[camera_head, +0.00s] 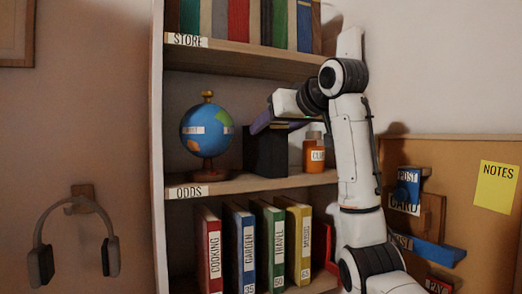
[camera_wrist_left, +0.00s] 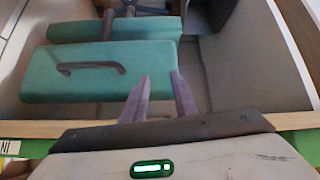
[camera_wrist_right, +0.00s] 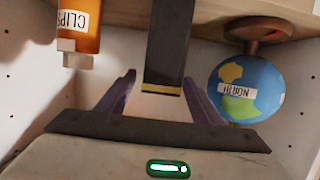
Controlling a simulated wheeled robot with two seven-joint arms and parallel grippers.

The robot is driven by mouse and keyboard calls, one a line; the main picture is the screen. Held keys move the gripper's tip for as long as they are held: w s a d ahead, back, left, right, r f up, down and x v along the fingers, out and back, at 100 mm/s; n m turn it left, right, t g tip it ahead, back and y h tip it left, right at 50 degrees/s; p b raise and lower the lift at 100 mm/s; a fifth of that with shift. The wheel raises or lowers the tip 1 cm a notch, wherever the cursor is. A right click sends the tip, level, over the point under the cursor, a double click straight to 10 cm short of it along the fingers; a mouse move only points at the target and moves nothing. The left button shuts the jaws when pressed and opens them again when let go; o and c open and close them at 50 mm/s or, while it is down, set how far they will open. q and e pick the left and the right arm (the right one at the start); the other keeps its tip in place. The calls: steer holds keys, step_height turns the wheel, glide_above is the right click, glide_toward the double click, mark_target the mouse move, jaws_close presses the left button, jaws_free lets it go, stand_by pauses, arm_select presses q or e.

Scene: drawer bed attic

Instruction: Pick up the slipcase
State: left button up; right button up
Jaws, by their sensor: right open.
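The slipcase (camera_head: 265,152) looks like a dark, upright narrow box on the shelf marked ODDS, between a globe and an orange jar. My right gripper (camera_head: 277,122) reaches in from the right at its top and hides part of it. In the right wrist view the slipcase (camera_wrist_right: 167,45) shows upside down, with a gold band at its near end. There the right gripper (camera_wrist_right: 161,82) is open, its fingers on either side of that end, with gaps visible. My left gripper (camera_wrist_left: 159,76) is open and empty above a green case; it is outside the head view.
The globe (camera_head: 207,130) stands close on the left, the orange CLIPS jar (camera_head: 314,150) close on the right. The STORE shelf (camera_head: 240,60) is above; several binders (camera_head: 240,245) stand below. A green case (camera_wrist_left: 100,72) with a handle lies under my left gripper.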

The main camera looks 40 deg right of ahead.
steer(key=x, duration=0.2)
steer(key=p+x, duration=0.1)
steer(key=x, duration=0.3)
steer(key=shift+w+f, duration=0.2)
steer(key=shift+f, duration=0.15)
steer(key=c, duration=1.2)
steer(key=shift+r, duration=0.1)
steer(key=shift+c, duration=0.8)
steer(key=shift+s, duration=0.1)
